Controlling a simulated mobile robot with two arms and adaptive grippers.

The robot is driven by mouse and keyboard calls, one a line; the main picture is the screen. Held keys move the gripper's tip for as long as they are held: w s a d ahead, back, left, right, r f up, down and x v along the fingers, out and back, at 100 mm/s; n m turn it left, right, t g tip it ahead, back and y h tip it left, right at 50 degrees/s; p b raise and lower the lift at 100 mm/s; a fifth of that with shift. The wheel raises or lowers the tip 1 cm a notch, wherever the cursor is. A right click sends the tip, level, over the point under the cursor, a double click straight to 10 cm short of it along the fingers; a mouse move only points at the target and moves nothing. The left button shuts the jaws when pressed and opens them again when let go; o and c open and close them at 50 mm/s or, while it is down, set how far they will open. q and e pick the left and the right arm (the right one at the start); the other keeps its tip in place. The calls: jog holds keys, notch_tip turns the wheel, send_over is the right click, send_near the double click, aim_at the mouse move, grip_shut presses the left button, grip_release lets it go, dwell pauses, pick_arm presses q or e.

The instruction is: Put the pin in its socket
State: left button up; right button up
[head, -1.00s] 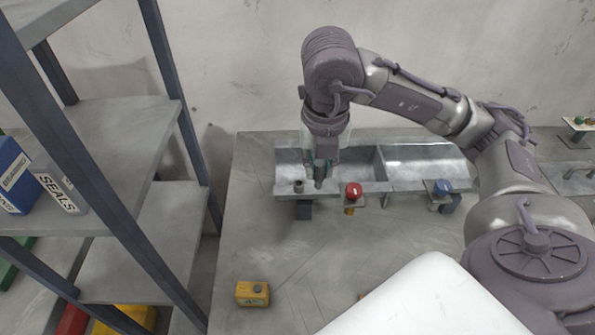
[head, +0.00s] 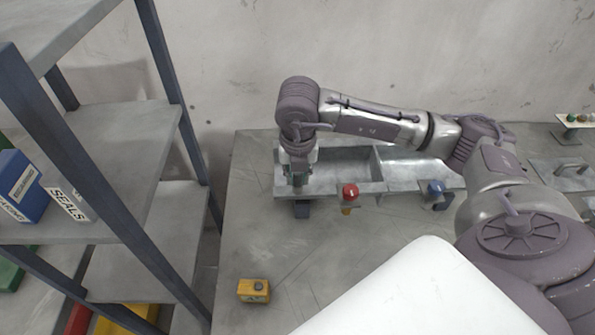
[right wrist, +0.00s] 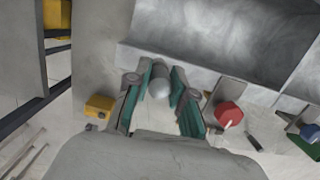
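The pin is a grey, round-ended piece (right wrist: 160,84) between the teal-padded fingers of my right gripper (right wrist: 162,76) in the right wrist view. The fingers close on it from both sides. In the head view my right gripper (head: 299,174) points down at the left end of the metal trough's front edge, over the place of a small round socket. The dark bracket (head: 302,209) below that place shows. The gripper hides the socket, and I cannot tell how deep the pin's lower end sits. My left gripper is not in view.
The metal trough (head: 345,168) lies behind the gripper. A red knob (head: 349,192) and a blue knob (head: 436,188) stand to its right. A yellow box (head: 254,290) sits on the front of the table. Shelving (head: 125,140) stands at left. The table's front middle is clear.

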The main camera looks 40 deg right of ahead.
jog(key=o, duration=0.4)
jog(key=shift+a+r, duration=0.1)
jog(key=shift+c, duration=0.2)
jog(key=shift+r, duration=0.2)
notch_tip(320, 180, up, 12)
jog(key=s+b, duration=0.1)
jog(key=b, duration=0.1)
jog(key=shift+s+a+f, duration=0.25)
jog(key=shift+s+a, duration=0.05)
jog(key=shift+a, duration=0.1)
jog(key=shift+f, duration=0.1)
